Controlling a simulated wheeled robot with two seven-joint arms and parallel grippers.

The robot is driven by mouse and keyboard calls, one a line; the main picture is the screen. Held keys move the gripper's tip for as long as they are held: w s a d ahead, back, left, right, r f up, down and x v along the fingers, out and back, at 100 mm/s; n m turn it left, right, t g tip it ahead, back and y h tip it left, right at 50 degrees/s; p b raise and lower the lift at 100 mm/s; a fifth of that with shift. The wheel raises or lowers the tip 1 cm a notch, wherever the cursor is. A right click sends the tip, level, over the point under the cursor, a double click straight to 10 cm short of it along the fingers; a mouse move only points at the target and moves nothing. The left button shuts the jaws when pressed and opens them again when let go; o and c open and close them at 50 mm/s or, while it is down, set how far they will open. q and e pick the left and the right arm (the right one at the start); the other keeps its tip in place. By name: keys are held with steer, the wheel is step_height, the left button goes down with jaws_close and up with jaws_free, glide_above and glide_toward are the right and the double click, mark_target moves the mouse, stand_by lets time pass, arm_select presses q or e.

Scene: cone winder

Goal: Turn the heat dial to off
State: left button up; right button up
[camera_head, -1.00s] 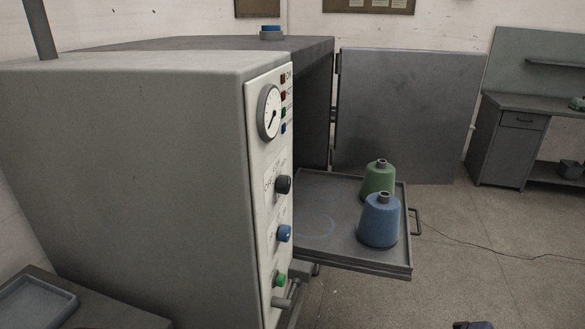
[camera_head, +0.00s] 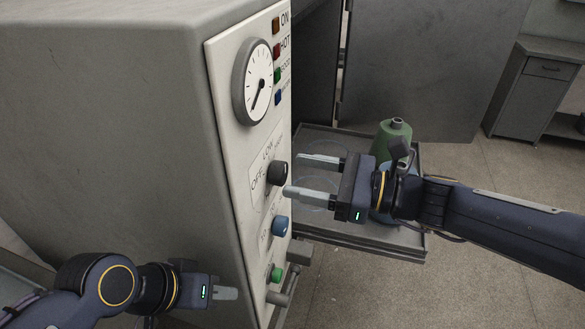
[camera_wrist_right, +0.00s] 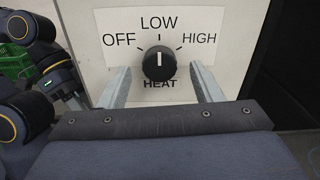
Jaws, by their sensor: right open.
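The heat dial (camera_head: 277,173) is a black knob on the white control panel, beside the OFF and LOW marks. In the right wrist view the dial (camera_wrist_right: 159,63) has its white pointer line straight up at LOW, with OFF on the left and HIGH on the right. My right gripper (camera_head: 303,175) is open in front of the panel. In the right wrist view its fingers (camera_wrist_right: 160,86) stand apart on either side of the dial, with gaps, not gripping it. My left gripper (camera_head: 228,293) is low at the left, beside the machine; its fingers look close together.
Below the heat dial are a blue knob (camera_head: 280,226) and a green button (camera_head: 276,273). A round gauge (camera_head: 258,82) and coloured lamps sit above. A tray (camera_head: 412,248) behind my right arm holds a green cone (camera_head: 391,139) and a mostly hidden blue cone.

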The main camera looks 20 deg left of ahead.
mark_target(278, 173)
steer(key=shift+a, duration=1.25)
steer(key=c, duration=1)
steer(key=shift+f+n+b, duration=0.2)
steer(key=shift+n+b, duration=0.3)
steer(key=shift+b, duration=0.2)
steer(key=n+b, duration=0.4)
steer(key=b, duration=0.1)
steer(key=n+b, duration=0.4)
steer(key=b, duration=0.1)
steer(key=shift+s+f, duration=0.1)
steer(key=shift+f, duration=0.1)
steer(key=shift+r+n+b, duration=0.2)
steer(key=shift+n+b, duration=1.4)
steer(key=shift+b, duration=0.1)
